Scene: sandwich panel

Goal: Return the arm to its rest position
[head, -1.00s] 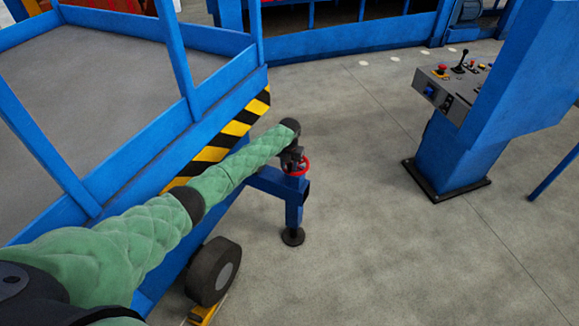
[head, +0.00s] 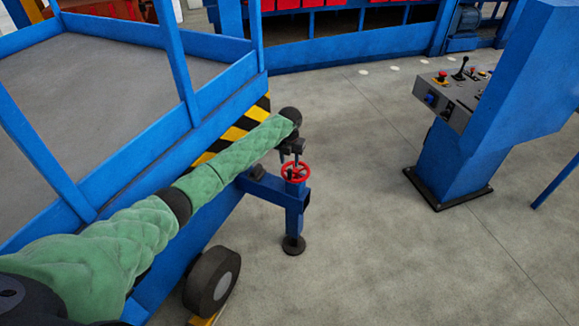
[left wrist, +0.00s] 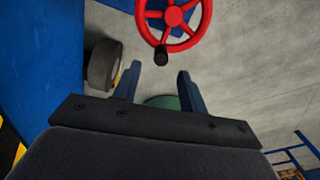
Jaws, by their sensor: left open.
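My left arm, in a green quilted sleeve, reaches in from the left in the head view. Its left gripper (head: 291,152) points down just above the red handwheel (head: 296,173) on the blue outrigger leg. In the left wrist view the two fingers (left wrist: 156,88) are apart with nothing between them. The red handwheel (left wrist: 174,14) with its black knob shows beyond the fingertips, apart from them. My right gripper is not in view.
A blue platform (head: 225,85) with rails and black-yellow stripes stands at the left, with a wheel (head: 212,280) below. A blue control console (head: 450,150) with a joystick and buttons stands at the right. The concrete floor between is clear.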

